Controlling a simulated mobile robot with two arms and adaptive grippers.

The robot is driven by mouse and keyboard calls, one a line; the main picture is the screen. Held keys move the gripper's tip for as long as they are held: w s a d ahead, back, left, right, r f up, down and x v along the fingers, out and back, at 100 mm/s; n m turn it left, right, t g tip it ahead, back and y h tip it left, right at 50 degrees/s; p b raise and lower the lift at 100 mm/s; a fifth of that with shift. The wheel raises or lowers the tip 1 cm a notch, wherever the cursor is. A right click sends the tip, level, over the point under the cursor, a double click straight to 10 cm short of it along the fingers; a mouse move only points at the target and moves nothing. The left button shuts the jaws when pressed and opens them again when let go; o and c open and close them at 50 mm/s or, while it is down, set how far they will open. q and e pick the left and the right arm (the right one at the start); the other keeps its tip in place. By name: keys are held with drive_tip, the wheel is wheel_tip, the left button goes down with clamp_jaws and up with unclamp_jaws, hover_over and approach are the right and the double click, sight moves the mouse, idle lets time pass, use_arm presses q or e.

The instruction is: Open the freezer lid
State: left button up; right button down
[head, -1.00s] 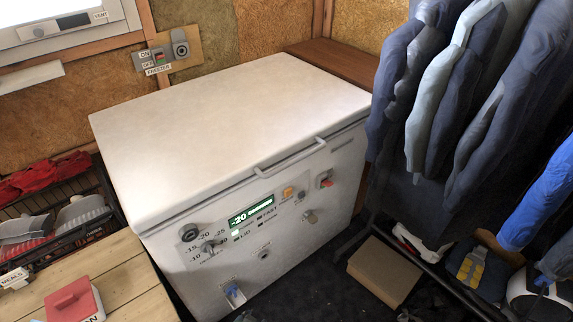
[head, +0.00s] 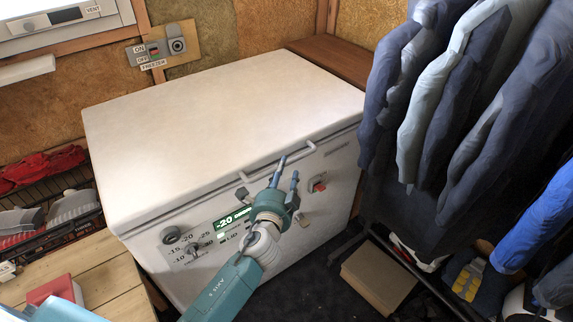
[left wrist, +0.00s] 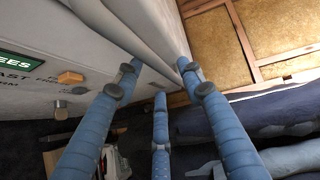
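The white chest freezer (head: 340,190) stands against the wall with its flat white lid (head: 220,120) down. A light bar handle (head: 312,147) runs along the lid's front edge. My left gripper (head: 266,178) is in front of the freezer, its spread fingers reaching up at the handle; contact cannot be told. It hides part of the handle and control panel. In the left wrist view, the blue fingers of my left gripper (left wrist: 159,72) are apart with nothing clearly between them, close to the pale lid edge (left wrist: 118,25). My right gripper is not in view.
Dark coats (head: 440,110) hang close on the right, above a cardboard box (head: 378,275). A wooden bench (head: 95,275) stands at the left front. A freezer switch (head: 155,48) is on the wall behind. Dark floor shows before the freezer.

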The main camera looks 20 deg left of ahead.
use_arm(q)
drive_tip(key=shift+w+a+f, duration=0.15)
drive_tip(key=shift+w, duration=0.85)
drive_tip(key=shift+w+a+f, duration=0.1)
drive_tip(key=shift+w+f, duration=0.05)
drive_tip(key=shift+w, duration=0.8)
clamp_jaws()
